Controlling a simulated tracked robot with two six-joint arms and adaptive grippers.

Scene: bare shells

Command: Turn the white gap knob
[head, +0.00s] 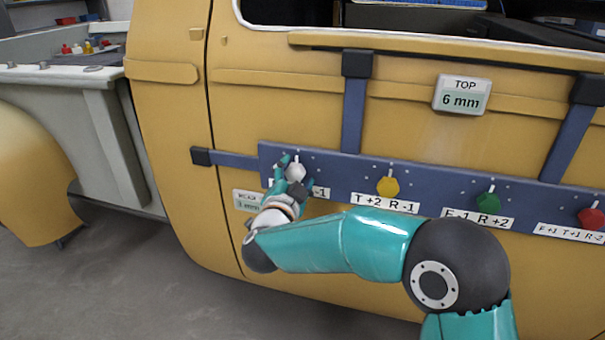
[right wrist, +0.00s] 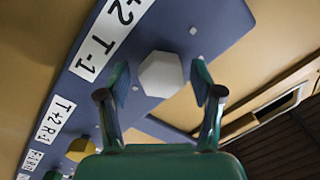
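The white knob (head: 296,171) sits at the left end of the blue bar (head: 334,176) on the yellow vehicle shell. My right gripper (head: 286,176) is at this knob and partly hides it and its label. In the right wrist view the white hexagonal knob (right wrist: 161,74) lies between the fingertips of the right gripper (right wrist: 161,86). The fingers are open, with a visible gap on each side of the knob. The label beside it, partly cut off, reads "+2 T -1". A "TOP 6 mm" display (head: 462,95) is higher on the shell. My left gripper is not in view.
Yellow (head: 388,186), green (head: 488,200) and red (head: 591,217) knobs follow to the right on the same bar. A second display (head: 246,201), partly hidden by my arm, sits below the bar's left end.

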